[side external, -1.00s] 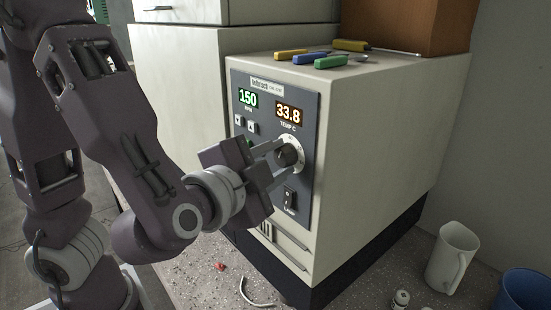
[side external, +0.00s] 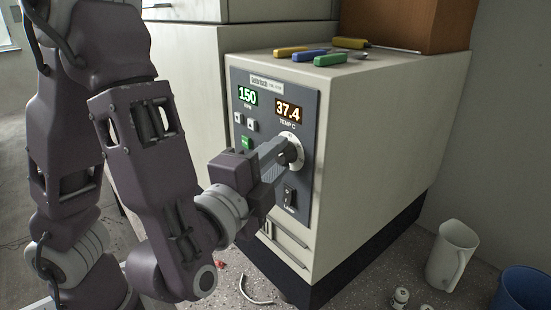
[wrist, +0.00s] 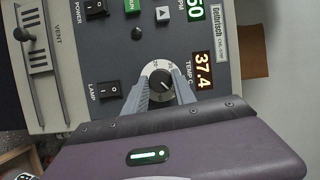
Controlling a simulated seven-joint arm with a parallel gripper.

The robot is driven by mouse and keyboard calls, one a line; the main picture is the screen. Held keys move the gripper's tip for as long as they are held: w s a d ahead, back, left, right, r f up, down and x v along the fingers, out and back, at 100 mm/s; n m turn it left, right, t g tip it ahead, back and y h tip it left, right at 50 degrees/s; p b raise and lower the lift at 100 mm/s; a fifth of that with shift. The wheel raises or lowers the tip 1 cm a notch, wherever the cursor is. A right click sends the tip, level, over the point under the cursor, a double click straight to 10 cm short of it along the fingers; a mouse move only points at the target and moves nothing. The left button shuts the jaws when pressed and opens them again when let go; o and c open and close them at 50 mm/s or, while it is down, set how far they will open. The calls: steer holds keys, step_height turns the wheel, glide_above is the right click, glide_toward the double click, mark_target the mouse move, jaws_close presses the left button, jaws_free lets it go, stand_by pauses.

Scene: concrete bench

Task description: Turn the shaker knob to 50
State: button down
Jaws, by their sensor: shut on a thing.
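The shaker (side external: 390,150) is a cream box with a grey front panel. Its dark round knob (side external: 291,152) has a white dial around it, below an orange TEMP C display (side external: 288,110) that reads 37.4. My gripper (side external: 284,155) is shut on the knob, and its fingers partly hide it in the side view. In the wrist view the knob (wrist: 160,82) sits between the two grey fingers, with its pointer line visible, and the temperature display (wrist: 203,70) also reads 37.4.
A green RPM display (side external: 247,97) reads 150. A lamp switch (side external: 290,196) sits below the knob and a green button (side external: 247,142) to its left. Coloured screwdrivers (side external: 330,60) lie on top.

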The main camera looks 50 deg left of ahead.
steer(key=c, duration=1)
jaws_free()
steer(key=shift+c, duration=0.2)
steer(key=v, duration=0.7)
